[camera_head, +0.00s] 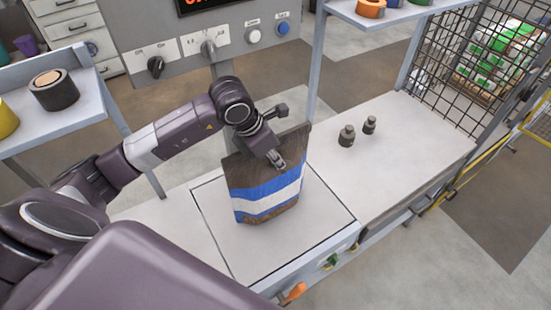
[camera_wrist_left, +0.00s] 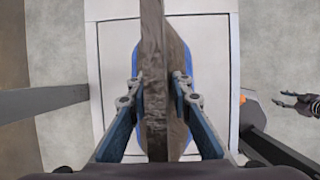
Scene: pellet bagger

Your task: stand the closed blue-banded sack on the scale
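The closed sack (camera_head: 268,182) is dark brown with blue and white bands. It is upright over the scale's pale square plate (camera_head: 315,222) in the head view, with its base at or just above the plate; I cannot tell a small gap. My left gripper (camera_head: 277,158) is shut on the sack's upper part, one finger on each face. In the left wrist view the sack's top edge (camera_wrist_left: 155,85) runs between the two fingers (camera_wrist_left: 158,92). My right gripper (camera_wrist_left: 298,103) shows at the right edge of the left wrist view, empty with its fingers apart.
Two small dark weights (camera_head: 347,136) stand on the bench (camera_head: 410,140) right of the scale. A control panel (camera_head: 205,45) with knobs rises behind. A shelf (camera_head: 85,108) with tape rolls is at left. A wire mesh guard (camera_head: 470,50) stands at right.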

